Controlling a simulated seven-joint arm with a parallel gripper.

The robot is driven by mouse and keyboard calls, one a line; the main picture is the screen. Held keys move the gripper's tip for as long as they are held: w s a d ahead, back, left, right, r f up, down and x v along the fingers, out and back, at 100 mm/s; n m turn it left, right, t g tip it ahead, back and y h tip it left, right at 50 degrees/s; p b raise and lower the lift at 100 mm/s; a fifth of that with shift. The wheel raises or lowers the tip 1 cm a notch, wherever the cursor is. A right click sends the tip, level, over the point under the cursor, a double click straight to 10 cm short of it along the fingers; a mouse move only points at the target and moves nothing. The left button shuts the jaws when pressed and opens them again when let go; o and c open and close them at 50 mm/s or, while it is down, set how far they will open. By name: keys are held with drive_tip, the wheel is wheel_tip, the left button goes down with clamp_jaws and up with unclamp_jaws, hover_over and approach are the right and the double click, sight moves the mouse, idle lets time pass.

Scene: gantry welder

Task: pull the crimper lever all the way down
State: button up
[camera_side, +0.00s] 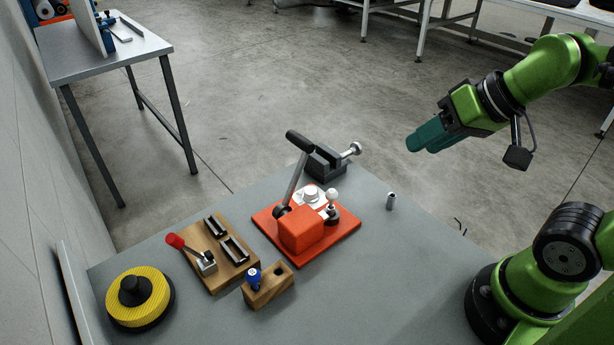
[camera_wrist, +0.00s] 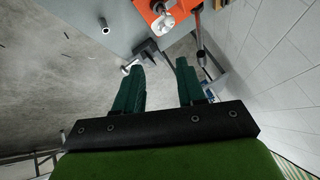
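The crimper appears to be the orange-red device (camera_side: 302,229) on a flat orange plate near the middle of the table. Its lever (camera_side: 294,178) is a metal rod with a black grip, standing raised and leaning slightly right in the side view. In the wrist view, part of the orange plate (camera_wrist: 148,10) shows at the top edge, with what looks like the lever (camera_wrist: 200,35) beside it. My gripper (camera_side: 420,142) is up in the air to the right of the lever, well apart from it. In the wrist view its two green fingers (camera_wrist: 160,75) are spread with nothing between them.
A grey vise (camera_side: 325,163) stands just behind the crimper. A small metal cylinder (camera_side: 391,201) stands to its right. A wooden board with a red-knobbed lever (camera_side: 175,241), a wooden block (camera_side: 268,291) and a yellow disc (camera_side: 138,297) lie on the left. The table's right side is mostly clear.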

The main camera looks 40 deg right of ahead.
drive_tip(key=shift+n+g+y, duration=0.3)
drive_tip(key=shift+n+g, duration=0.5)
drive_tip(key=shift+n, duration=0.1)
drive_tip(key=w+a, duration=0.2)
drive_tip(key=a, duration=0.1)
drive_tip(key=shift+w+a+f, duration=0.15)
drive_tip(key=shift+w+f, duration=0.05)
drive_tip(key=shift+f, duration=0.15)
clamp_jaws()
drive_tip(key=w+a+r+g+h, duration=0.1)
drive_tip(key=w+a+r+h, duration=0.2)
drive_tip(key=w+a, duration=0.4)
drive_tip(key=w+a+r+n+h, duration=0.1)
drive_tip(key=w+a+r+h, duration=0.2)
drive_tip(key=w+a, duration=0.4)
drive_tip(key=shift+w+a+r+g, duration=0.25)
drive_tip(key=shift+w+r+g, duration=0.25)
drive_tip(key=shift+w, duration=0.45)
drive_tip(key=shift+r+n, duration=0.1)
drive_tip(key=shift+n, duration=0.2)
